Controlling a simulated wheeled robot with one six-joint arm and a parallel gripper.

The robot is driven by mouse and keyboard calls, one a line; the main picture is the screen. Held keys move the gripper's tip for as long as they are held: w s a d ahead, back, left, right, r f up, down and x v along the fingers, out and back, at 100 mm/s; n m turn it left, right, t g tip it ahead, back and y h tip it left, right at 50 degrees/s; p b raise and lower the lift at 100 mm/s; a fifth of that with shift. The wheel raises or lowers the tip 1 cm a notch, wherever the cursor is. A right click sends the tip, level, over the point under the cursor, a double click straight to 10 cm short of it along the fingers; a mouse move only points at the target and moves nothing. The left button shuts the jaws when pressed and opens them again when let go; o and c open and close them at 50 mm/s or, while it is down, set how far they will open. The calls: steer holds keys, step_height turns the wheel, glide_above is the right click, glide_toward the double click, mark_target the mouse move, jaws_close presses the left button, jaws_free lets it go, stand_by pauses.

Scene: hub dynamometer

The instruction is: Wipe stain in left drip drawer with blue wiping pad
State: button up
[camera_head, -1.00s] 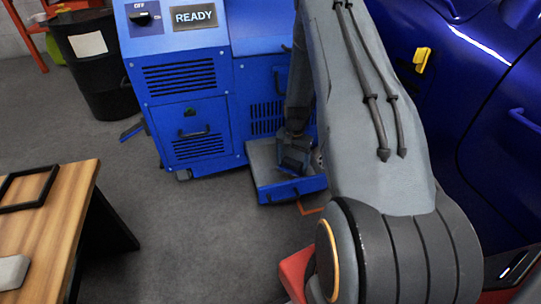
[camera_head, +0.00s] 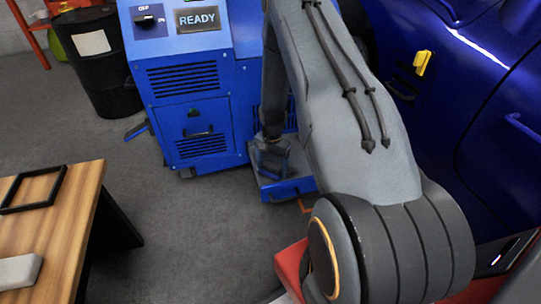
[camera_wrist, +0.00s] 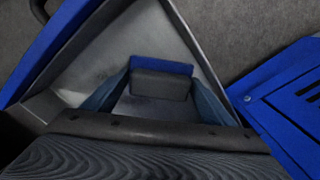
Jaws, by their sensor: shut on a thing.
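The open drip drawer (camera_head: 290,190) sticks out low from the blue machine; its grey metal inside (camera_wrist: 185,38) fills much of the wrist view. My gripper (camera_head: 270,157) is down over the drawer, toward its left side in the head view. In the wrist view my gripper (camera_wrist: 160,95) is shut on the wiping pad, a dark grey block (camera_wrist: 160,86) with a blue edge (camera_wrist: 165,67) showing beyond it. The pad is within the drawer's outline; I cannot tell whether it touches the floor. Faint dark smudging shows on the drawer floor, but no clear stain outline.
The blue machine (camera_head: 190,90) with a READY display stands behind the drawer. A blue vehicle (camera_head: 480,90) is at the right. A wooden table (camera_head: 50,225) stands at the front left, and a black drum (camera_head: 100,65) at the back left. Grey floor lies open between.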

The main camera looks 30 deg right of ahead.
steer(key=shift+a+r, duration=0.2)
steer(key=shift+a, duration=0.15)
step_height(320, 180, up, 3)
steer(key=shift+d+f+p, duration=0.1)
steer(key=shift+p, duration=0.7)
steer(key=shift+r+p, duration=1.85)
steer(key=shift+r, duration=0.7)
